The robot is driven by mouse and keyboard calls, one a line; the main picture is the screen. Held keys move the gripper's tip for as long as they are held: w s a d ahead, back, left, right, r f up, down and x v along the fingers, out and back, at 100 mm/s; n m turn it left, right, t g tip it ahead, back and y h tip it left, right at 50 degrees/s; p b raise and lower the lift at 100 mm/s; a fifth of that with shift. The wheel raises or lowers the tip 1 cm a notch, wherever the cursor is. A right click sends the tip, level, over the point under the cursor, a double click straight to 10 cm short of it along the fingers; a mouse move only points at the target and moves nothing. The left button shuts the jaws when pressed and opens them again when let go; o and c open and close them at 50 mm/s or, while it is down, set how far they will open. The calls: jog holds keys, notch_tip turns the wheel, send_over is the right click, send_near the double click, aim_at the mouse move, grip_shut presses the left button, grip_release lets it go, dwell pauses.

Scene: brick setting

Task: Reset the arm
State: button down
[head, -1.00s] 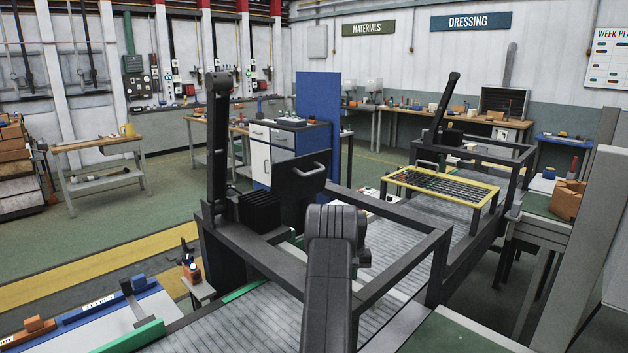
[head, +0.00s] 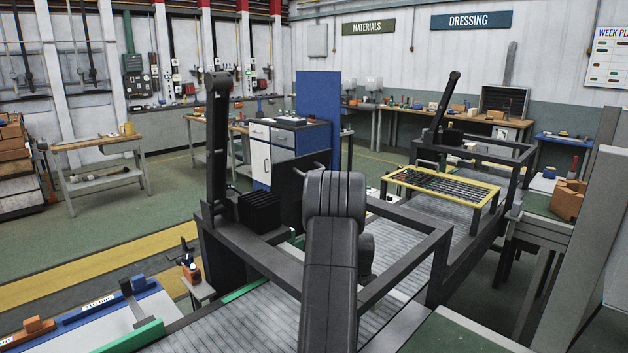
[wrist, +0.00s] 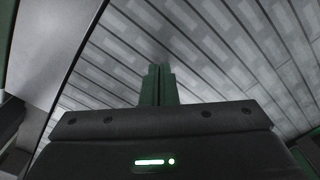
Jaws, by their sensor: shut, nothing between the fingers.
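My gripper (wrist: 158,84) shows in the wrist view with its two dark green fingers together and nothing between them. Behind the fingers in that view is a grey slatted surface, which looks like the conveyor. In the head view my arm rises from the bottom middle over the conveyor (head: 245,318). The gripper itself is hidden behind the arm there.
A dark frame (head: 400,258) surrounds the conveyor close to my arm. A yellow-rimmed grid rack (head: 470,178) stands farther along it. A blue panel (head: 318,120) and a white-fronted cabinet (head: 272,160) stand behind. Bricks (head: 568,200) lie at right. Open floor (head: 90,245) is at left.

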jog(key=s+b, duration=0.1)
jog(key=s, duration=0.3)
jog(key=shift+r+b, duration=0.15)
jog(key=shift+b, duration=0.25)
notch_tip(320, 180, up, 9)
jog(key=b, duration=0.1)
jog(key=shift+s+f, duration=0.2)
jog(key=shift+r, duration=0.1)
